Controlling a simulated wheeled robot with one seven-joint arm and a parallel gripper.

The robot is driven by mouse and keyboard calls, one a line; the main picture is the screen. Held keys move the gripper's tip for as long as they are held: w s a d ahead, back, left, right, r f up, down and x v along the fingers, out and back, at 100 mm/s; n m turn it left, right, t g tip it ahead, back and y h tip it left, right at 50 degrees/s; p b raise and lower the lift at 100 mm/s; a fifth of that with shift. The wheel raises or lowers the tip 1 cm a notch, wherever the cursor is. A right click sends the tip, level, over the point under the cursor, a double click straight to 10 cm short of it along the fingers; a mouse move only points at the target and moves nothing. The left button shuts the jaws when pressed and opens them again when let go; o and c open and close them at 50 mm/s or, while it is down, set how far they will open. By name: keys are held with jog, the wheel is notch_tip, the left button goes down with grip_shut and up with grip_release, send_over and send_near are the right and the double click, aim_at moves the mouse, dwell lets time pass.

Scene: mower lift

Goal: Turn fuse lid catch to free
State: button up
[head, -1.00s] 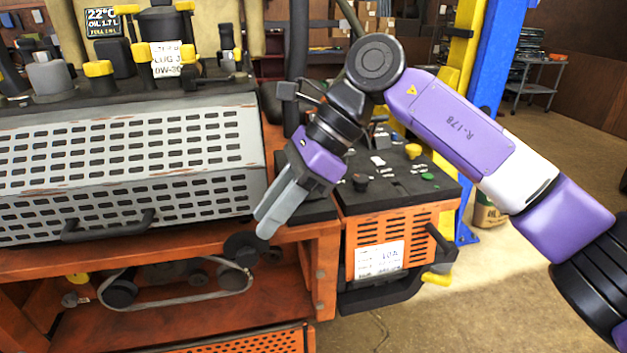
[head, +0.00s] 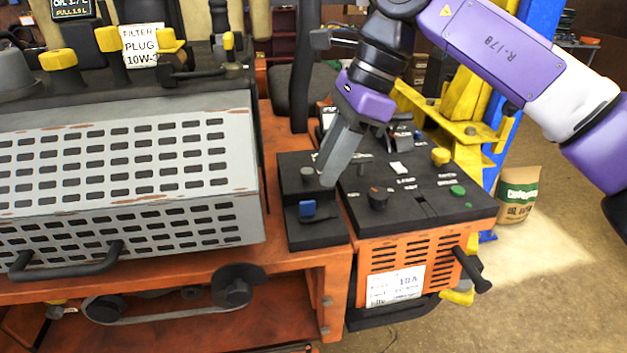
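A black box (head: 292,238) stands on the orange deck, left of the control panel. On its top is a small grey knob (head: 307,175), and on its front step is a blue piece (head: 307,209). I cannot tell for sure which part is the fuse lid catch; no label is readable there. My gripper (head: 324,176) points down over the box, its grey fingers just right of the grey knob. The fingers overlap in this view, so their gap is hidden. Nothing held is visible, and contact with the box cannot be judged.
The control panel (head: 432,206) with knobs and a green button lies close on the right. A perforated grey cover (head: 120,165) with a handle fills the left. A black upright post (head: 303,65) stands behind the box. A yellow and blue lift column (head: 520,80) is at the back right.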

aim_at(309, 201)
jog(key=shift+w+p+x, duration=0.1)
jog(key=shift+p+x, duration=0.2)
jog(key=shift+x, duration=1.65)
jog(key=shift+w+p+x, duration=0.15)
jog(key=shift+p+x, duration=0.15)
jog(key=shift+x, duration=1.65)
grip_shut()
